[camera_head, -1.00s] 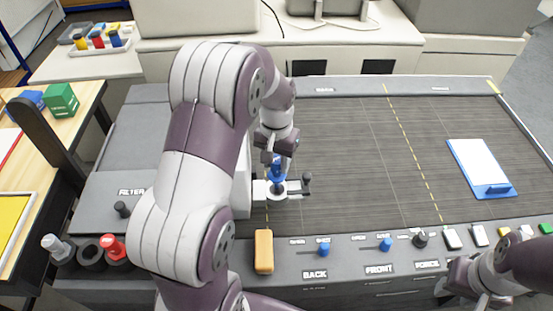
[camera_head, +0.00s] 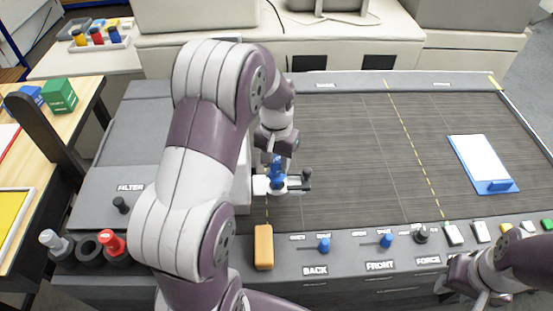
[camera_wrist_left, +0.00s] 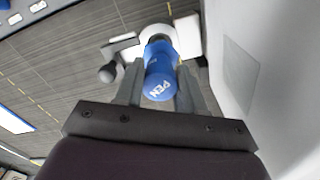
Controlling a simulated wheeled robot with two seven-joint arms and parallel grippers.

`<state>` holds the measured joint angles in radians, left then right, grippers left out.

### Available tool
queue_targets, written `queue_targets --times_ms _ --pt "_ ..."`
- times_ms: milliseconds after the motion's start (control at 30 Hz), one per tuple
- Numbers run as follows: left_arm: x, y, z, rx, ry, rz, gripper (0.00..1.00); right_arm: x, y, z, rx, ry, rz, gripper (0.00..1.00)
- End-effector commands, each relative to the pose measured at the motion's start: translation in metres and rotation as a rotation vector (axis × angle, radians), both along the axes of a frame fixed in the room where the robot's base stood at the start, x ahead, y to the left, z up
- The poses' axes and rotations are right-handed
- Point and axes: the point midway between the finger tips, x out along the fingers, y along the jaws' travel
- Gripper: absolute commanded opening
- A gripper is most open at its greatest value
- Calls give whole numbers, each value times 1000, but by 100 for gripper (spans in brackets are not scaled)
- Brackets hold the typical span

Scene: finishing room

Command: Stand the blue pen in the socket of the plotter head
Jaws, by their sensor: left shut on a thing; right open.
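The blue pen (camera_head: 277,172) is upright over the white plotter head (camera_head: 261,185), at the left of the dark bed. My left gripper (camera_head: 279,158) is shut on the pen from above. In the left wrist view the pen's cap, marked PEN (camera_wrist_left: 160,82), sits between my fingers (camera_wrist_left: 157,92). The pen's lower end lines up with the round white socket of the plotter head (camera_wrist_left: 187,36); how deep it reaches is hidden. A dark-knobbed lever (camera_head: 307,176) sticks out beside the socket. My right gripper (camera_head: 482,297) is open and empty near the front panel's right side.
An orange block (camera_head: 264,247) lies on the front panel near blue knobs (camera_head: 324,245). Holders with a white-grey pen (camera_head: 52,241) and a red pen (camera_head: 110,242) stand front left. A blue clipboard (camera_head: 494,187) lies right on the bed. The bed's middle is clear.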

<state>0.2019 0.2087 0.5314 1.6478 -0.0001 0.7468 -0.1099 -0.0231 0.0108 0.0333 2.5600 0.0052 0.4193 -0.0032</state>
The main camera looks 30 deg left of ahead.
Motion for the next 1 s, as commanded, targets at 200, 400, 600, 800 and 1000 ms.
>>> queue_targets --times_ms 200,400,600,800,1000 --pt "0 0 -8 0 1 0 8 0 0 -5 0 0 0 43" --pt "0 0 -14 0 0 0 8 0 0 -8 0 0 0 43" --pt "0 0 -20 0 0 0 8 0 0 -11 0 0 0 43" --pt "0 0 -26 0 0 0 8 0 0 -15 0 0 0 43" --pt "0 0 -32 0 0 0 8 0 0 -18 0 0 0 43"
